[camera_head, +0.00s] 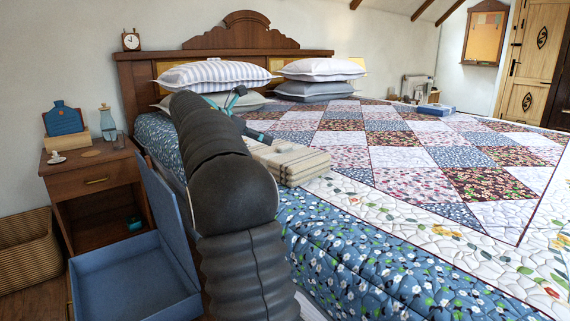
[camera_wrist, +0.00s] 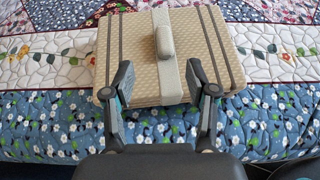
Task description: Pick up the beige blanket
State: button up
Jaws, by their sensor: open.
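The beige blanket (camera_head: 300,165) lies folded in a flat, layered stack on the near left side of the bed. In the wrist view the blanket (camera_wrist: 138,38) fills the upper middle, with darker stripes and a pale band (camera_wrist: 163,88) across it. A small beige rounded piece sits on the band. My gripper (camera_wrist: 159,78) is open and empty, its two fingers spread over the blanket's near edge. I cannot tell how far above the blanket they are. In the head view my arm hides the blanket's left part.
The bed has a patchwork quilt (camera_head: 400,157) and pillows (camera_head: 215,75) by the headboard. At left stand a nightstand (camera_head: 90,166) with a clear bottle and a blue item on it, an open blue box (camera_head: 135,280) and a wicker basket (camera_head: 25,255). The quilt right of the blanket is clear.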

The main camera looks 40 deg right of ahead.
aim_at(284, 146)
jog(key=shift+x, duration=1.45)
jog(key=b+x, duration=0.1)
jog(key=x, duration=0.1)
jog(key=s+x, duration=0.1)
jog(key=x, duration=0.2)
jog(key=shift+b, duration=0.4)
jog(key=shift+r, duration=0.1)
grip_shut()
